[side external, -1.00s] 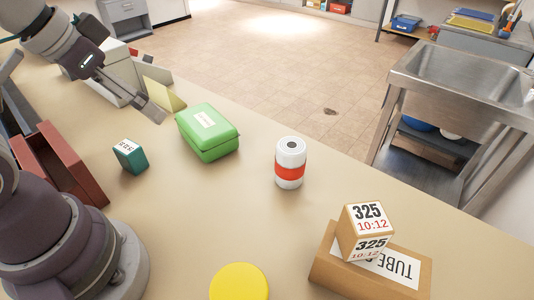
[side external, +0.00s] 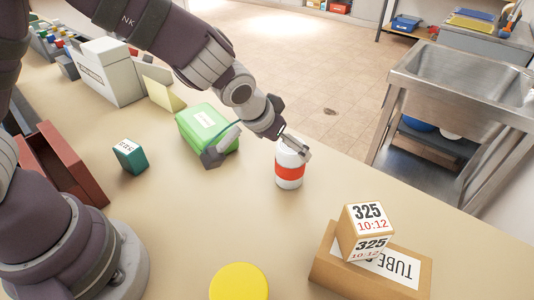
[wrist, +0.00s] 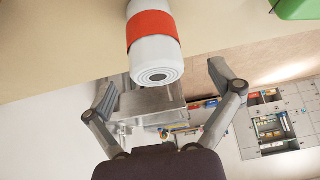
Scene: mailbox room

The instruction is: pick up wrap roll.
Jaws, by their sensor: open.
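The wrap roll (side external: 289,172) is a white cylinder with a red band, standing upright on the beige counter (side external: 190,225). In the wrist view the roll (wrist: 153,40) shows at the top centre, its ringed end facing my gripper. My gripper (side external: 258,152) is open and empty, with its fingers spread widely. In the side view one finger overlaps the roll's top and the other is in front of the green box. In the wrist view my gripper (wrist: 164,88) has its fingers on either side of the roll's line, short of its body. I cannot tell if any finger touches it.
A green box (side external: 200,120) stands left of the roll, partly behind my gripper. A teal block (side external: 130,156) lies farther left. A yellow disc (side external: 239,282) is at the front. A numbered cube (side external: 366,228) sits on a cardboard box (side external: 335,275) at the right.

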